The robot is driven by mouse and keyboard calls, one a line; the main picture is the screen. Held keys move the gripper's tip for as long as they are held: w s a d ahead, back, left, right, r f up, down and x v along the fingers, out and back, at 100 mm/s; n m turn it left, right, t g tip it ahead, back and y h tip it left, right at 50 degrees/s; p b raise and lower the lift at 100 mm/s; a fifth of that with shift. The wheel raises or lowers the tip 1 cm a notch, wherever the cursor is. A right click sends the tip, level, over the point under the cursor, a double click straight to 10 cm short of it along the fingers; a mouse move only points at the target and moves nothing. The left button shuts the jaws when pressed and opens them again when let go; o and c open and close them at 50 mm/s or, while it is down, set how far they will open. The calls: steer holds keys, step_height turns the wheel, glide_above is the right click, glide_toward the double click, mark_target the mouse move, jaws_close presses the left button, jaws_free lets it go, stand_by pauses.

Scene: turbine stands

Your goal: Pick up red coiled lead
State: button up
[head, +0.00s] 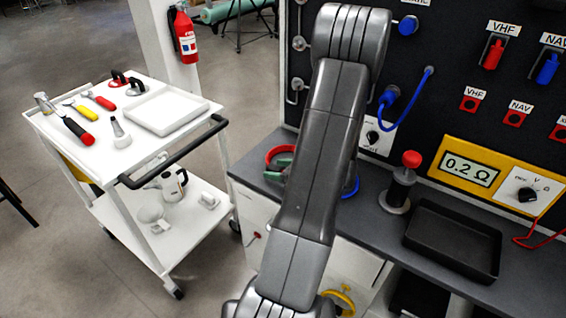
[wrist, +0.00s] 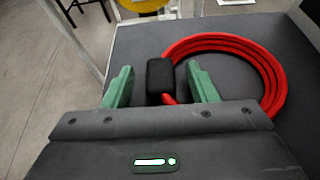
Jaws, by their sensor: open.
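The red coiled lead (wrist: 272,72) lies on the grey bench top in the wrist view, its loops to the right of and beyond my gripper. A black block-like piece (wrist: 160,75) sits at the left end of the coil, with a bit of red just below it. My gripper (wrist: 160,82) is open, its green fingers on either side of the black piece; I cannot tell whether they touch it. In the head view the red coil (head: 277,152) shows at the bench's left end, partly hidden behind my arm, with a green finger beside it.
On the bench (head: 400,232) stand a red-topped black plunger-like piece (head: 402,185), an empty black tray (head: 453,240) and a yellow meter (head: 480,172) reading 0.2 Ω. A blue cable (head: 408,105) hangs from the black panel. A white tool cart (head: 100,150) stands left, beyond a floor gap.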

jaws_close()
step_height(320, 180, up, 10)
steer(key=p, duration=0.1)
stand_by(0.6)
